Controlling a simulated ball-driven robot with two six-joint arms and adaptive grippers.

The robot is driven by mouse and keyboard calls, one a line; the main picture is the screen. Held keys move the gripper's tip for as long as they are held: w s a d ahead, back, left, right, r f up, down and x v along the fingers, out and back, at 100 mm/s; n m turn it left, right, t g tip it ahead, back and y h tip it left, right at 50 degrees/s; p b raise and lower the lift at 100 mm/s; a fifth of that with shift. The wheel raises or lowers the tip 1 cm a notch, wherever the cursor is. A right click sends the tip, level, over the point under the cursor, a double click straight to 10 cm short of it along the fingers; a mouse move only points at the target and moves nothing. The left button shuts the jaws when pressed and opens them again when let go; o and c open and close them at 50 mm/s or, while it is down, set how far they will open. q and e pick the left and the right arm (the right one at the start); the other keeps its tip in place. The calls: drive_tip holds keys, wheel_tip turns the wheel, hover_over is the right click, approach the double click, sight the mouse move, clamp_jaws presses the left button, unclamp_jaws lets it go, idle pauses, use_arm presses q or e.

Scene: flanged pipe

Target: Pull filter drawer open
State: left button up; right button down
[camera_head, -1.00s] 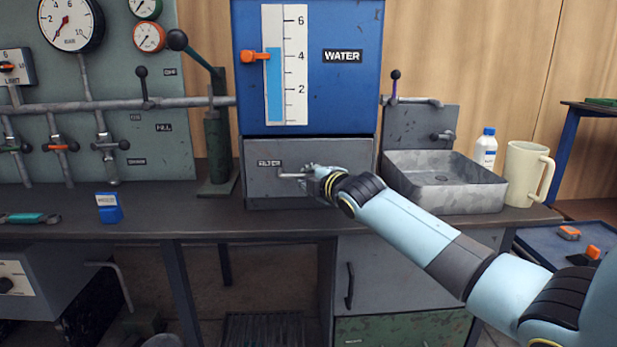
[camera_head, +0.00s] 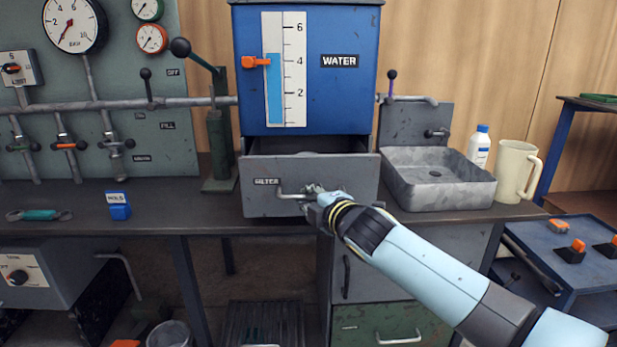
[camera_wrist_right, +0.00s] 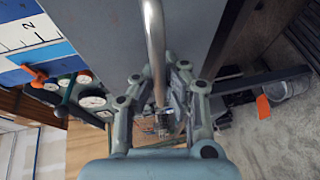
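The grey filter drawer (camera_head: 345,172), labelled FILTER, sits under the blue water tank (camera_head: 345,95) and stands partly open, with its dark inside showing behind the front's top edge. Its metal bar handle (camera_head: 289,195) is on the drawer front. My right gripper (camera_head: 313,194) is at the right part of this handle. In the right wrist view the handle (camera_wrist_right: 155,45) runs between the two fingers of the gripper (camera_wrist_right: 162,108), which are closed around it; the drawer front (camera_wrist_right: 105,35) lies beside it. My left gripper is not in view.
A metal sink (camera_head: 440,185) stands right of the drawer, with a white bottle (camera_head: 479,150) and a cream mug (camera_head: 514,172) beyond it. A lever stand (camera_head: 217,150) is close to the drawer's left.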

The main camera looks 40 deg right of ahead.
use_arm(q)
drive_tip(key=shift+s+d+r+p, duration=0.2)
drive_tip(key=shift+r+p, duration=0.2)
use_arm(e)
drive_tip(key=s+a, duration=0.3)
drive_tip(key=s, duration=0.2)
drive_tip(key=shift+s+a, duration=0.25)
drive_tip(key=shift+s, duration=0.05)
drive_tip(key=c, duration=1.4)
unclamp_jaws()
drive_tip(key=v, duration=1.2)
